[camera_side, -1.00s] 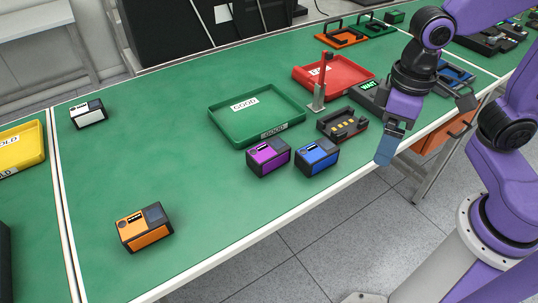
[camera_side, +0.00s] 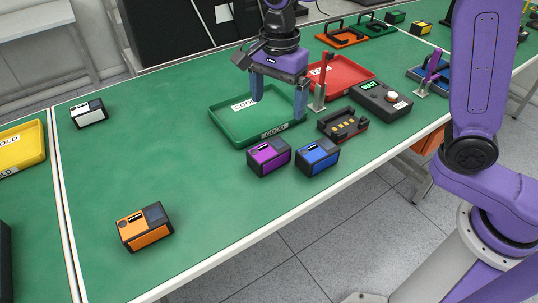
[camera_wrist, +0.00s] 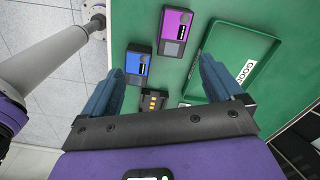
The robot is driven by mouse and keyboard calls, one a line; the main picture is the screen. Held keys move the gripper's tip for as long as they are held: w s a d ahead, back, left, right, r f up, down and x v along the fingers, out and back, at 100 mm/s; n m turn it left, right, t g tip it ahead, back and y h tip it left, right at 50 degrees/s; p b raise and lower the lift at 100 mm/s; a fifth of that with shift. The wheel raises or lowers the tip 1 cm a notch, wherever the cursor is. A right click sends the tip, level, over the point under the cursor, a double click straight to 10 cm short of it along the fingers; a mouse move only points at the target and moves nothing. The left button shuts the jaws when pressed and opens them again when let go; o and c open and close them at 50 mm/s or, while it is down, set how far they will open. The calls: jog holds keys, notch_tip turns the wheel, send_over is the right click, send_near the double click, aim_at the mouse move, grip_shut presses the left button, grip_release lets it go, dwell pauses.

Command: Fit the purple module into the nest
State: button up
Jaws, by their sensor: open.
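The purple module (camera_side: 269,157) sits on the green bench mat in front of the green tray, just left of the blue module (camera_side: 317,157). The purple module also shows in the wrist view (camera_wrist: 174,33), with the blue module (camera_wrist: 138,63) below left of it. The nest (camera_side: 342,124), a dark fixture with yellow pads, stands behind the blue module; no module is in it. In the wrist view the nest (camera_wrist: 154,103) is partly hidden by my gripper. My gripper (camera_side: 279,103) is open and empty, above the green tray, behind the purple module.
The green GOOD tray (camera_side: 225,131) and red tray (camera_side: 345,66) lie behind. An upright post (camera_side: 320,85) stands beside the nest, near the WAIT box (camera_side: 380,100). An orange module (camera_side: 145,228) and white module (camera_side: 89,113) sit left.

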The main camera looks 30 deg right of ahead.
jog(key=w+m, duration=0.2)
jog(key=m, duration=0.1)
send_near(269, 149)
jog(key=shift+m, duration=0.4)
jog(key=f, duration=0.5)
jog(key=shift+s+a+f, duration=0.15)
jog(key=shift+s+a, duration=0.1)
jog(key=shift+w+d+f, duration=0.15)
jog(key=shift+f, duration=1.2)
jog(key=shift+w+d+f, duration=0.1)
jog(key=shift+d+f, duration=0.05)
jog(key=shift+f, duration=1.2)
jog(key=c, duration=1.3)
notch_tip(269, 149, up, 9)
jog(key=shift+r, duration=0.5)
jog(key=shift+d+r, duration=0.1)
jog(key=shift+d, duration=0.05)
jog(key=s+d+n, duration=0.1)
jog(key=d+n, duration=0.4)
jog(key=d, duration=0.2)
jog(key=s+d+n, duration=0.1)
jog(key=d+n, duration=0.5)
jog(key=d, duration=0.1)
jog(key=s+d+n, duration=0.1)
jog(key=d+n, duration=0.5)
jog(key=d, duration=0.2)
jog(key=shift+s+f, duration=0.25)
jog(key=shift+s, duration=0.05)
